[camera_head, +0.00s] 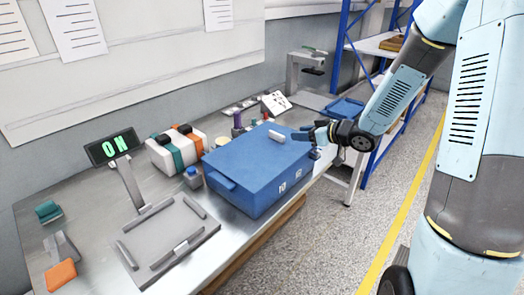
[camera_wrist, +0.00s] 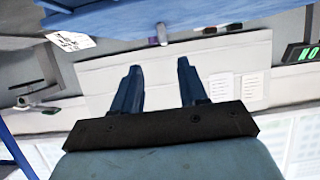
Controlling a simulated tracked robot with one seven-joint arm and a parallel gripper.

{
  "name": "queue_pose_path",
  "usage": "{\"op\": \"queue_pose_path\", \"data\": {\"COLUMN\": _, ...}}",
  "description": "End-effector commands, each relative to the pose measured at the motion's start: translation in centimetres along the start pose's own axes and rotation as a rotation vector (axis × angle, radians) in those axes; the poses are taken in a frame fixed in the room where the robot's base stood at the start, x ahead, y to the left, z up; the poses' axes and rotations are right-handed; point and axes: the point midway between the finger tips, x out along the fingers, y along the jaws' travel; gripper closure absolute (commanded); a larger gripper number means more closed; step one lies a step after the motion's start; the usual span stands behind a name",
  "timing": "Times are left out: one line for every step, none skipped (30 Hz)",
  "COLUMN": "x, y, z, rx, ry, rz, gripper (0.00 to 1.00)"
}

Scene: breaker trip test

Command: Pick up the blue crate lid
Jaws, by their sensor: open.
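The blue crate (camera_head: 258,187) stands on the metal bench with its blue lid (camera_head: 255,158) on top. A light grey handle (camera_head: 276,136) stands on the lid near its back right part. My gripper (camera_head: 305,134) is at the right end of the lid, close to the handle; I cannot tell whether it touches the lid. In the wrist view my gripper (camera_wrist: 158,75) has its two blue fingers apart with nothing between them. A blue surface (camera_wrist: 160,18), likely the crate or lid, fills the top of that view.
Left of the crate are a small blue-capped bottle (camera_head: 193,177), a white, orange and teal case (camera_head: 176,150) and a grey tray (camera_head: 168,238). A blue tray (camera_head: 343,109) lies behind my gripper.

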Motion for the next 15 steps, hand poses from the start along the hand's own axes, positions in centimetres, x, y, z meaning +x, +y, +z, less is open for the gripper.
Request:
{"op": "queue_pose_path", "data": {"x": 0.9, "y": -0.1, "z": 0.0, "rx": 0.0, "ry": -0.001, "rz": -0.003, "gripper": 0.57}}
{"op": "queue_pose_path", "data": {"x": 1.4, "y": -0.1, "z": 0.0, "rx": 0.0, "ry": -0.001, "rz": -0.003, "gripper": 0.57}}
{"op": "queue_pose_path", "data": {"x": 1.9, "y": -0.1, "z": 0.1, "rx": 0.001, "ry": -0.001, "rz": -0.002, "gripper": 0.57}}
{"op": "queue_pose_path", "data": {"x": 2.3, "y": -0.1, "z": 0.0, "rx": 0.001, "ry": -0.001, "rz": -0.001, "gripper": 0.57}}
{"op": "queue_pose_path", "data": {"x": 2.6, "y": -0.1, "z": 0.0, "rx": 0.0, "ry": 0.0, "rz": -0.001, "gripper": 0.57}}
{"op": "queue_pose_path", "data": {"x": 3.0, "y": -0.1, "z": 0.0, "rx": -0.001, "ry": 0.0, "rz": -0.001, "gripper": 0.57}}
{"op": "queue_pose_path", "data": {"x": 3.2, "y": -0.1, "z": 0.0, "rx": -0.001, "ry": 0.0, "rz": -0.001, "gripper": 0.57}}
{"op": "queue_pose_path", "data": {"x": 3.4, "y": -0.1, "z": 0.0, "rx": -0.001, "ry": -0.001, "rz": 0.0, "gripper": 0.57}}
{"op": "queue_pose_path", "data": {"x": 3.5, "y": 0.0, "z": 0.0, "rx": 0.0, "ry": -0.001, "rz": 0.001, "gripper": 0.57}}
{"op": "queue_pose_path", "data": {"x": 3.6, "y": 0.0, "z": 0.0, "rx": 0.0, "ry": -0.001, "rz": 0.001, "gripper": 0.57}}
{"op": "queue_pose_path", "data": {"x": 3.7, "y": -0.1, "z": 0.0, "rx": 0.0, "ry": -0.001, "rz": 0.001, "gripper": 0.57}}
{"op": "queue_pose_path", "data": {"x": 4.0, "y": -0.1, "z": 0.0, "rx": 0.0, "ry": -0.001, "rz": 0.0, "gripper": 0.57}}
{"op": "queue_pose_path", "data": {"x": 4.2, "y": -0.2, "z": 0.0, "rx": 0.0, "ry": -0.002, "rz": 0.0, "gripper": 0.57}}
{"op": "queue_pose_path", "data": {"x": 4.5, "y": -0.3, "z": 0.0, "rx": 0.0, "ry": -0.002, "rz": -0.001, "gripper": 0.57}}
{"op": "queue_pose_path", "data": {"x": 5.0, "y": -0.4, "z": -0.1, "rx": -0.001, "ry": -0.002, "rz": -0.002, "gripper": 0.57}}
